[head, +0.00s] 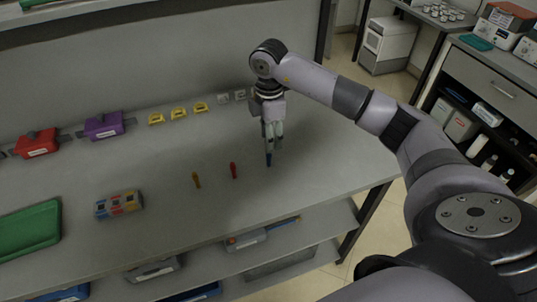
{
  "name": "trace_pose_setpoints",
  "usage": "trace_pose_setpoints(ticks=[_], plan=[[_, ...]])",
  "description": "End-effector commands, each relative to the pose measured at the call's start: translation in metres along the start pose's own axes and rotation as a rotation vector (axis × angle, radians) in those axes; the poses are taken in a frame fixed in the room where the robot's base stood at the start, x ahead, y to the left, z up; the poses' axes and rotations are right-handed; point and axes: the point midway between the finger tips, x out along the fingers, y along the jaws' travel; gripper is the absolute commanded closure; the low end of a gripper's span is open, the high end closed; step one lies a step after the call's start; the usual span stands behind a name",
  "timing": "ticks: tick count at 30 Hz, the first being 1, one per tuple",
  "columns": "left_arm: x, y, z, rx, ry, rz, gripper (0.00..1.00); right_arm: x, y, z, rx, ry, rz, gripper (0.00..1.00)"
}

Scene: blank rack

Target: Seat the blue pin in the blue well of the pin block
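The blue pin (269,160) stands at the right end of a row of pins on the grey bench. My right gripper (270,148) points down right over it, with its fingertips at the pin's upper part. The fingers look close together, but I cannot tell whether they grip the pin. The pin block (119,205) is a small block with coloured patches on top, at the left front of the bench. Its wells are too small to make out clearly. My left gripper is not in view.
A red pin (234,170) and a yellow pin (196,180) stand left of the blue pin. A green tray (30,230) lies at far left. Red (37,143) and purple (104,126) boxes and yellow holders (178,113) line the back. The bench between pins and block is clear.

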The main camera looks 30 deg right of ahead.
Motion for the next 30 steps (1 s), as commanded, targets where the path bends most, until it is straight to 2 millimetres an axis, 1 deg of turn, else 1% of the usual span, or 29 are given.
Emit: trace_pose_setpoints(ticks=[1, 3, 6, 8, 11, 13, 16, 19, 24, 30], plan=[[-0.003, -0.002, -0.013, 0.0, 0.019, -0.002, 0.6, 0.004, -0.001, 0.0, 0.0, 0.0, -0.002, 0.62], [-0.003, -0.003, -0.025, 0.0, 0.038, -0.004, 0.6, 0.009, -0.001, 0.0, -0.001, 0.0, -0.002, 0.62], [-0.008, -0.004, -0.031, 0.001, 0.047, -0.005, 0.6, 0.014, -0.001, 0.0, -0.001, 0.0, -0.002, 0.62], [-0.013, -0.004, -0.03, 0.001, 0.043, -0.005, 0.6, 0.021, -0.001, 0.0, -0.001, 0.0, -0.004, 0.62], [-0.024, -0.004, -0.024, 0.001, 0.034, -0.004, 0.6, 0.036, -0.001, -0.001, -0.001, 0.0, -0.005, 0.62], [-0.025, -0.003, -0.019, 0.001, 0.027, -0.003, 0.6, 0.048, 0.0, -0.001, -0.001, 0.001, -0.005, 0.62], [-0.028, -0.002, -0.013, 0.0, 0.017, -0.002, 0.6, 0.058, 0.001, -0.001, -0.001, 0.0, -0.002, 0.62], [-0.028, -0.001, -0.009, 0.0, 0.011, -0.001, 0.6, 0.062, 0.001, -0.001, -0.002, 0.001, 0.001, 0.62], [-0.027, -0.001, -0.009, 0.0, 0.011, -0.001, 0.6, 0.063, 0.001, -0.001, -0.002, 0.001, 0.001, 0.62], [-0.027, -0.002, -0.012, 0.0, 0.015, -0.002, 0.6, 0.062, 0.001, -0.001, -0.002, 0.001, 0.001, 0.76]])
